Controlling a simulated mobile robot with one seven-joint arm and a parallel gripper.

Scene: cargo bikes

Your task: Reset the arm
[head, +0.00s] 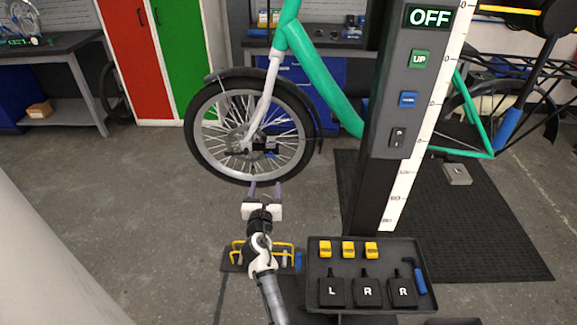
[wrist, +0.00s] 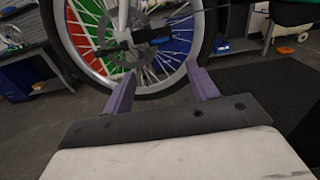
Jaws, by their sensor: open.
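My gripper (head: 265,188) is in the middle of the head view, just in front of and below the front wheel (head: 204,140) of a green bike (head: 318,75). In the wrist view my gripper (wrist: 159,82) shows two purple fingers spread apart with nothing between them. The wheel (wrist: 63,30) and its hub fill the space beyond the fingertips. The fingers look apart from the wheel, though the exact gap is hard to tell. My arm reaches forward from the bottom of the head view.
A dark post (head: 372,150) with an OFF display and buttons stands right of the wheel. A black tray (head: 318,248) holds yellow blocks, lettered black pieces and a blue-handled tool. A yellow-handled rack (head: 232,262) lies beside my arm. Floor (head: 110,200) at left is clear.

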